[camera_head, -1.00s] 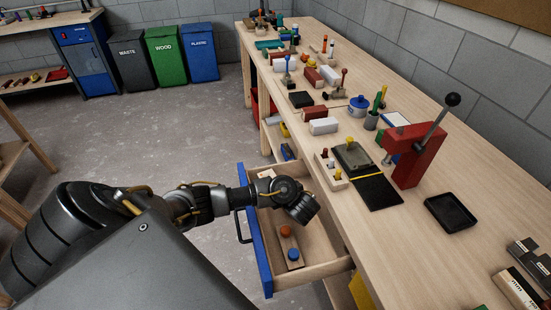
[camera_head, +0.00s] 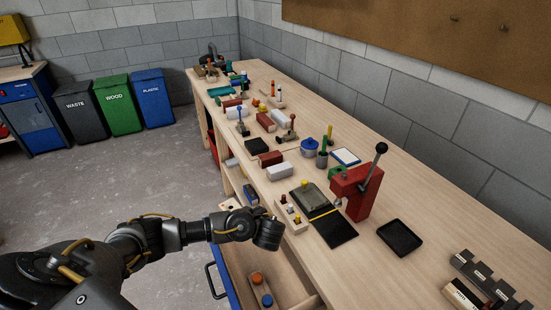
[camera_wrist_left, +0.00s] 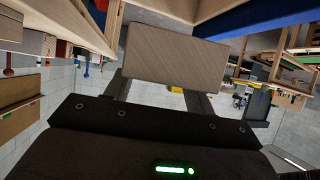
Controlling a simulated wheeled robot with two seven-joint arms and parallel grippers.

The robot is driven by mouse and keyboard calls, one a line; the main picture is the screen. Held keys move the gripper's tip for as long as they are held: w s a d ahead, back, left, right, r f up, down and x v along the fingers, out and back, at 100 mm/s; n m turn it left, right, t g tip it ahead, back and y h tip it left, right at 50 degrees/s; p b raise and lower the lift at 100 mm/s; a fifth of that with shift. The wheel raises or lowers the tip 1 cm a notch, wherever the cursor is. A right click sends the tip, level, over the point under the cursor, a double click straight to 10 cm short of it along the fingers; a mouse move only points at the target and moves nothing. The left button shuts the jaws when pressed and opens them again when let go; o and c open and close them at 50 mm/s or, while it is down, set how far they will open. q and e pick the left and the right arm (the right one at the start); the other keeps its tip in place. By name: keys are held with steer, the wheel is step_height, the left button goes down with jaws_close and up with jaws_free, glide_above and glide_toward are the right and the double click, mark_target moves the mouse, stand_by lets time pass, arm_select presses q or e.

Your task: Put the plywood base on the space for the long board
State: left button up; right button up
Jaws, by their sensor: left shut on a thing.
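A flat brown board (camera_wrist_left: 175,55), which looks like the plywood base, is in my left gripper (camera_wrist_left: 160,82) in the left wrist view. The two dark fingers are shut on it, one at each side. In the head view my left arm's dark end (camera_head: 266,235) is above the open drawer, beside the bench's front edge. The fingers and the board are hidden there. I cannot tell which spot is the space for the long board. My right gripper is not in view.
The open blue-fronted drawer (camera_head: 226,272) holds a small wooden piece (camera_head: 261,290) with orange and blue knobs. On the bench are a red lever press (camera_head: 354,192), a black mat (camera_head: 333,230), a black tray (camera_head: 399,238) and several blocks. Bare wood shows right of the press.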

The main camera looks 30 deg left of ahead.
arm_select(q)
steer(key=w+d+r+m+t+h+b, duration=0.1)
steer(key=w+d+r+m+t+h, duration=0.15)
steer(key=d+r, duration=0.35)
steer(key=w+d+r+m+t+h, duration=0.2)
steer(key=w+d+r+m+t, duration=0.15)
steer(key=d+r, duration=0.3)
steer(key=d+r+m+h, duration=0.2)
steer(key=r+m+h, duration=0.1)
steer(key=r, duration=0.4)
steer(key=s+d+r+m+t+h, duration=0.1)
steer(key=d+r+m+h, duration=0.1)
steer(key=r, duration=0.6)
steer(key=shift+s+d+m+h, duration=0.3)
steer(key=shift+m+h, duration=0.55)
steer(key=shift+m, duration=0.35)
steer(key=shift+r, duration=0.1)
